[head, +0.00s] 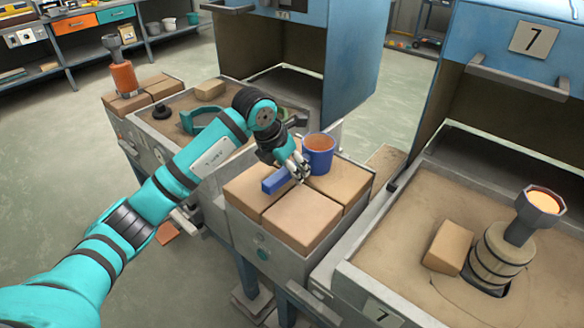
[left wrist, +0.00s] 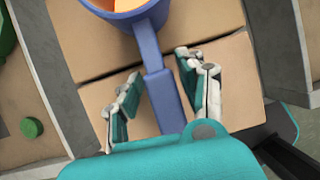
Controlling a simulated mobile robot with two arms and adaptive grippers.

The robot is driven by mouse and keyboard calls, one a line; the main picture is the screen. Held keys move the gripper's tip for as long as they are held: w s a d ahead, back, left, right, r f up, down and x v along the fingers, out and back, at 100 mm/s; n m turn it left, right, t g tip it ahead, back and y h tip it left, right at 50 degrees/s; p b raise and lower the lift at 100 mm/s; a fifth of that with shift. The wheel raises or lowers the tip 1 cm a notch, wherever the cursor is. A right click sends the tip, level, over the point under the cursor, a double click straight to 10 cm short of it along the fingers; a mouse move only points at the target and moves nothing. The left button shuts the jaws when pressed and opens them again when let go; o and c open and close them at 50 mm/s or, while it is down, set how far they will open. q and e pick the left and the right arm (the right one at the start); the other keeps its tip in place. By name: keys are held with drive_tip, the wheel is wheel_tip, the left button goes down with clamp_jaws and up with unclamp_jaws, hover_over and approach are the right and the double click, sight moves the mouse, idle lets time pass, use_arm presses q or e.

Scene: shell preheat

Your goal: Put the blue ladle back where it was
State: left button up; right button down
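The blue ladle (head: 321,158) rests on tan blocks (head: 300,218) on a grey stand, its cup upright with an orange-brown interior. Its straight handle (head: 274,182) points to the lower left in the head view. In the left wrist view the cup (left wrist: 126,12) is at the top and the handle (left wrist: 161,88) runs down between my fingers. My left gripper (left wrist: 158,66) is open, with one finger on each side of the handle and small gaps visible. In the head view my left gripper (head: 298,170) covers part of the handle. My right gripper is not in view.
A sand-coloured tray (head: 400,260) at right holds a banded cylinder (head: 497,257) topped by a grey cup with glowing contents, beside a loose block (head: 448,247). Blue cabinets (head: 530,50) stand behind. An orange cylinder (head: 123,77) stands on blocks at upper left.

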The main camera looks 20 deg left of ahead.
use_arm(q)
drive_tip(key=shift+o, duration=0.3)
drive_tip(key=shift+r, duration=0.1)
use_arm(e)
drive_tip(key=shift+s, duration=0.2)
use_arm(q)
drive_tip(key=v, duration=1.1)
drive_tip(key=shift+s+a+p, duration=0.1)
drive_tip(key=shift+p, duration=0.25)
drive_tip(key=shift+s+r, duration=0.15)
drive_tip(key=shift+r, duration=0.2)
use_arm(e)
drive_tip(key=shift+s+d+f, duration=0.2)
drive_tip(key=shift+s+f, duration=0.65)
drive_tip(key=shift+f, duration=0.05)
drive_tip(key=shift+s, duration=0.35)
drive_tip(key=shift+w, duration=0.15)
